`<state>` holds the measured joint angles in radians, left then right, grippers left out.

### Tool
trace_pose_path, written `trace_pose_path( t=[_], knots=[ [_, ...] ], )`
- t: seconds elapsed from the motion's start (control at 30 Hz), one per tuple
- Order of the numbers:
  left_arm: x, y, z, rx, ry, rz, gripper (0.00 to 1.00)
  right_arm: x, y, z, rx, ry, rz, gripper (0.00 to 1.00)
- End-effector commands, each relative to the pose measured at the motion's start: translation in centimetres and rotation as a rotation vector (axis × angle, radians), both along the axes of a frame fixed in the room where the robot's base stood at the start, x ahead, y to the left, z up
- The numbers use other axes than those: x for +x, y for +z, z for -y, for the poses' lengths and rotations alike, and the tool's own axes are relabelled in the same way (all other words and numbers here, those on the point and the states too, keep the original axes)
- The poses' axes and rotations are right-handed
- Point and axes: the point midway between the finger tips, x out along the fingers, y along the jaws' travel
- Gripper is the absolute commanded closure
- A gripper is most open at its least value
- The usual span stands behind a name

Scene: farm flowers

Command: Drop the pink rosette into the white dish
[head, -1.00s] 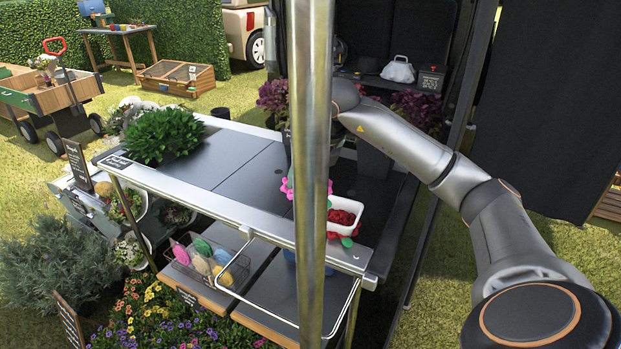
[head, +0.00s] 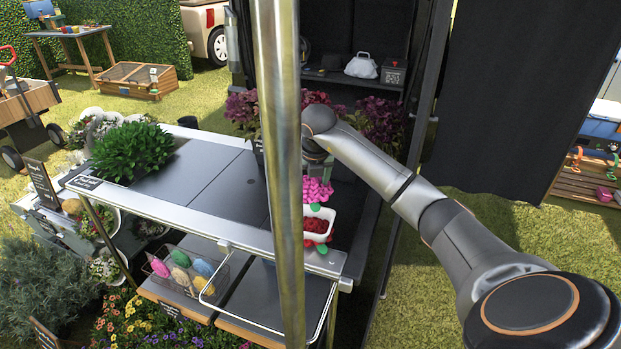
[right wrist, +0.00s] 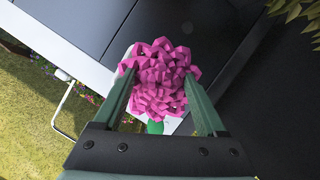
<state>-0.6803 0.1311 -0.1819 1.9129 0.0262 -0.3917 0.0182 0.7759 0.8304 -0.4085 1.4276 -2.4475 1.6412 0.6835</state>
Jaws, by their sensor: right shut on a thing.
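The pink rosette (head: 317,191) is a clump of pink petals just behind the white dish in the head view. My right gripper (head: 318,172) is shut on it, and in the right wrist view the rosette (right wrist: 160,78) sits between both fingers of the gripper (right wrist: 162,100). The white dish (head: 331,213) stands on the table's near right corner, with red pieces inside and green bits around it. The rosette appears above or behind the dish; I cannot tell the height gap. White surface shows behind the rosette in the wrist view. My left gripper is out of view.
A metal pole (head: 280,150) crosses the head view just left of the dish. The dark tabletop (head: 205,170) is clear in the middle. A green plant (head: 130,150) stands at its left end, purple plants (head: 380,125) behind. A wire basket (head: 185,270) sits on the lower shelf.

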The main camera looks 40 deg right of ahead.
Motion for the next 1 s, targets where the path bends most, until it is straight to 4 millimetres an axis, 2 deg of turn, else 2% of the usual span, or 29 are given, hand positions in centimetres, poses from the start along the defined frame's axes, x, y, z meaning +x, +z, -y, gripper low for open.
trace_pose_path(
  t=[0.03,0.2,0.53,0.57,0.77,1.0],
  knots=[
    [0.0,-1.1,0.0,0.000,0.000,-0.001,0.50,0.0,-1.3,0.0,0.001,0.000,-0.001,0.78],
    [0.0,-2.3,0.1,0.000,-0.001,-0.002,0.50,0.0,-2.7,0.0,0.001,-0.001,0.001,0.78],
    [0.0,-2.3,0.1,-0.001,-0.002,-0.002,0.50,0.0,-2.8,0.0,0.001,0.000,0.000,0.78],
    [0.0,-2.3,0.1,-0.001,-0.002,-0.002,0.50,0.0,-2.8,0.0,0.001,0.000,0.000,0.23],
    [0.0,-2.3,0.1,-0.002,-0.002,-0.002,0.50,0.0,-2.8,0.0,0.001,0.000,0.000,0.00],
    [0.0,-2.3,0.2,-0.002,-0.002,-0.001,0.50,0.0,-2.8,0.0,0.000,0.000,0.000,0.00]
  ],
)
